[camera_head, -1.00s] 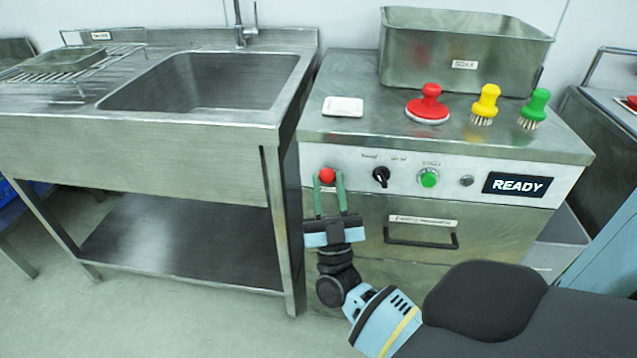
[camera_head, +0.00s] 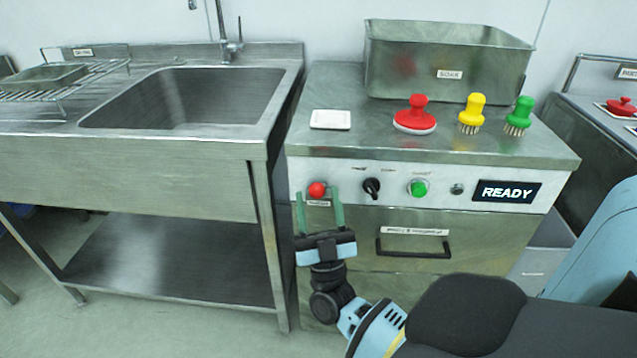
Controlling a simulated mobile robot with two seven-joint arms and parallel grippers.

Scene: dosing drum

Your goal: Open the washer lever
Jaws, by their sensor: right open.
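A washer machine with a steel front (camera_head: 400,222) stands at centre right. A red ball knob (camera_head: 317,189), which appears to be the washer lever's end, sits at the left end of its pale control panel (camera_head: 463,199). My right gripper (camera_head: 318,195) is open, with one green finger on each side of the red knob and a gap to both. It holds nothing. Any lever shaft behind the knob is hidden. My left gripper is not in view.
The panel has a black dial (camera_head: 372,187), a green button (camera_head: 418,188) and a READY display (camera_head: 506,191). Below is a black drawer handle (camera_head: 413,254). Brushes and a soak basin (camera_head: 445,88) stand on top. A sink table (camera_head: 130,180) stands close on the left.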

